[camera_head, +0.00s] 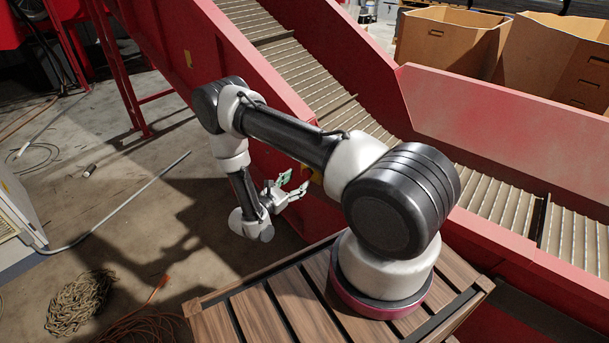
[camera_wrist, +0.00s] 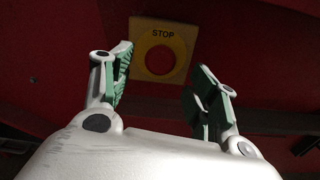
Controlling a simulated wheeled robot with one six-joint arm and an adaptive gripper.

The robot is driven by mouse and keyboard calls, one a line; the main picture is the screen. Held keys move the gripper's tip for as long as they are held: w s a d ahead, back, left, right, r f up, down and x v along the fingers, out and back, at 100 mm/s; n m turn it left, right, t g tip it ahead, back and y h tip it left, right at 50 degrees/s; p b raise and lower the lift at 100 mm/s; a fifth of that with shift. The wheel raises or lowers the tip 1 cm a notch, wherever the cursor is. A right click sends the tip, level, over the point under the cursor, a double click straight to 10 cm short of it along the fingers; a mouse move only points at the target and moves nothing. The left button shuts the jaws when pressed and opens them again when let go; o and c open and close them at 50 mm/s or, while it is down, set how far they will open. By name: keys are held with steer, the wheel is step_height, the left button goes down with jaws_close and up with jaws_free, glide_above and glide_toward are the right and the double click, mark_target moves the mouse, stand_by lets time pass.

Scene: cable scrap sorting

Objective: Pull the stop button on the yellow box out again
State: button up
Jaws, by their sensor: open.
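The yellow box (camera_wrist: 142,28) with the word STOP is on the red wall in the wrist view, at the upper middle. Its round red stop button (camera_wrist: 160,61) sits in the middle of the yellow face; I cannot tell how far it is pressed in. My gripper (camera_wrist: 163,58) is open, its green-padded fingers to the left and right of the button in the picture, with nothing between them. In the head view my gripper (camera_head: 293,183) is beside the red conveyor side, and a small yellow part of the box (camera_head: 317,177) shows behind it, mostly hidden.
The red conveyor (camera_head: 475,115) with its slatted belt rises behind my arm. Cardboard boxes (camera_head: 440,38) stand beyond it. A rope coil (camera_head: 80,300) and an orange cable (camera_head: 145,325) lie on the floor at the lower left. The floor left of my gripper is mostly clear.

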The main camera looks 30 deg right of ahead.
steer(key=x, duration=0.5)
steer(key=shift+c, duration=0.3)
